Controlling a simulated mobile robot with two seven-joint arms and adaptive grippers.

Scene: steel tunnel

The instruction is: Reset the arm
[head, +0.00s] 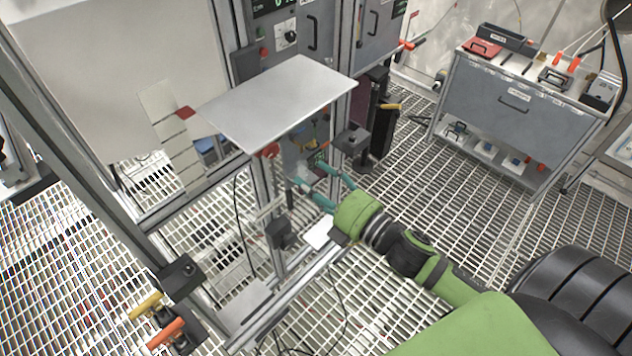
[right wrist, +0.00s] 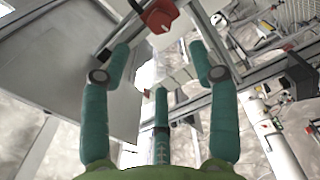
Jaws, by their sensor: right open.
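My right arm, green with black joints, reaches in from the lower right of the head view. Its right gripper (head: 312,176) has teal fingers spread apart, just below the right part of a flat grey plate (head: 280,102) and beside a metal frame post. In the right wrist view the right gripper (right wrist: 158,42) is open, with no object held between its fingers. A red knob-like part (right wrist: 160,15) shows beyond the fingertips; whether it touches them I cannot tell. My left arm and gripper are not in view.
A metal frame (head: 272,240) with rails stands close around the gripper. Grey cabinets (head: 375,30) stand behind. A grey tool cart (head: 510,100) with red and orange items stands at the upper right. Open grating floor (head: 440,200) lies between the frame and the cart.

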